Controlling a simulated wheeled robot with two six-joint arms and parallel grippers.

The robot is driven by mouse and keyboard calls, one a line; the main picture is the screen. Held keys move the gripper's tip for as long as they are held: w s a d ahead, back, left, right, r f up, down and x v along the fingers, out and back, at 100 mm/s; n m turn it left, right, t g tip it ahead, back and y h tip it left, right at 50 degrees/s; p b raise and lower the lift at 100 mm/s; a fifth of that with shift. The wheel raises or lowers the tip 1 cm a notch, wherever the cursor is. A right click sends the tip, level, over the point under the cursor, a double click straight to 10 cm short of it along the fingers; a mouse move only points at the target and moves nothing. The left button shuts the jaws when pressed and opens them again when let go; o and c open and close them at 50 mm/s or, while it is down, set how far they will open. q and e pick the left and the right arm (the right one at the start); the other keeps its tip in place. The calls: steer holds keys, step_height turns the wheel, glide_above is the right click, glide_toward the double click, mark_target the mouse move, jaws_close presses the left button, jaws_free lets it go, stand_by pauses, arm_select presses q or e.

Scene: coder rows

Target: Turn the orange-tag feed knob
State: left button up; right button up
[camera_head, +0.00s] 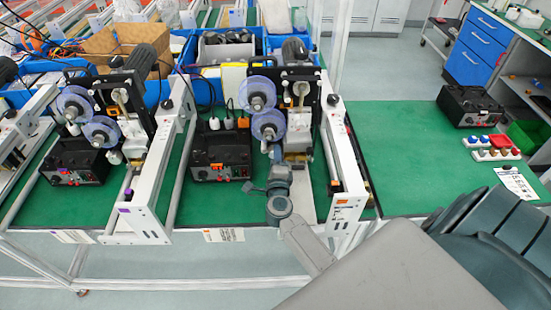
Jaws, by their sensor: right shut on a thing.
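A black control box (220,150) with an orange tag (216,168) stands on the green mat below the middle machine. Its front face has small knobs and sockets along the lower edge. My right gripper (250,187) reaches in from the lower right, and its fingers are at the right end of that front face. It is shut on the feed knob there, which the fingers hide. The knob's turn angle cannot be seen. The middle machine also carries an orange tag (345,202) on its right rail. My left gripper is not in view.
Clear reels (262,93) hang above the box. White rails flank my right arm. A similar machine with another black box (75,160) stands at left.

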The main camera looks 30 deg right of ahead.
steer(key=shift+f+m, duration=0.1)
steer(key=shift+m, duration=1)
steer(key=o, duration=1)
steer(key=shift+c, duration=0.2)
steer(key=b+v, duration=0.3)
steer(key=v, duration=0.8)
